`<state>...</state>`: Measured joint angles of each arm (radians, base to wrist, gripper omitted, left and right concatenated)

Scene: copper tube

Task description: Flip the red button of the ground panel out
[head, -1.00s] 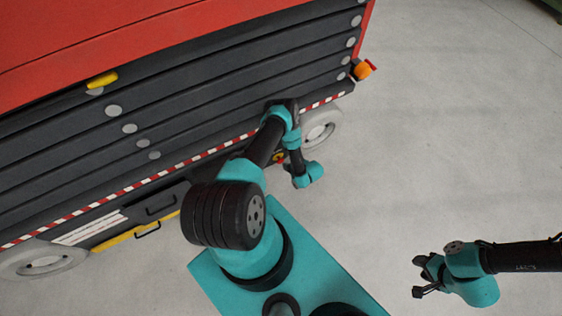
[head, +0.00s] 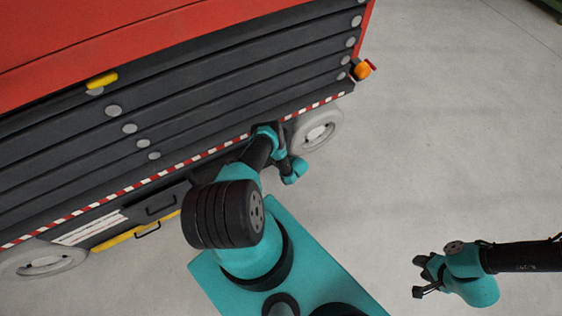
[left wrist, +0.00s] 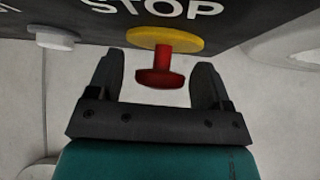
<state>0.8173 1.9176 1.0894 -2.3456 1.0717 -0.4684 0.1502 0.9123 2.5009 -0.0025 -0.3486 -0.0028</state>
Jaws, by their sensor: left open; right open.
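The red button (left wrist: 161,72) shows in the left wrist view on a yellow round base (left wrist: 165,39) under the white word STOP on a dark panel (left wrist: 100,22). My left gripper (left wrist: 158,78) is open, with one finger on each side of the red button and a gap visible on both sides. In the head view the button is hidden behind my left arm, and the left gripper's fingers cannot be made out there. My right gripper (head: 425,276) is open and empty over bare floor at the lower right.
The red and dark grey lift machine (head: 200,95) fills the upper left, with a red-white striped lower edge. A wheel (head: 318,132) is right of my left arm. A pale round knob (left wrist: 57,38) is left of the button. The floor at right is clear.

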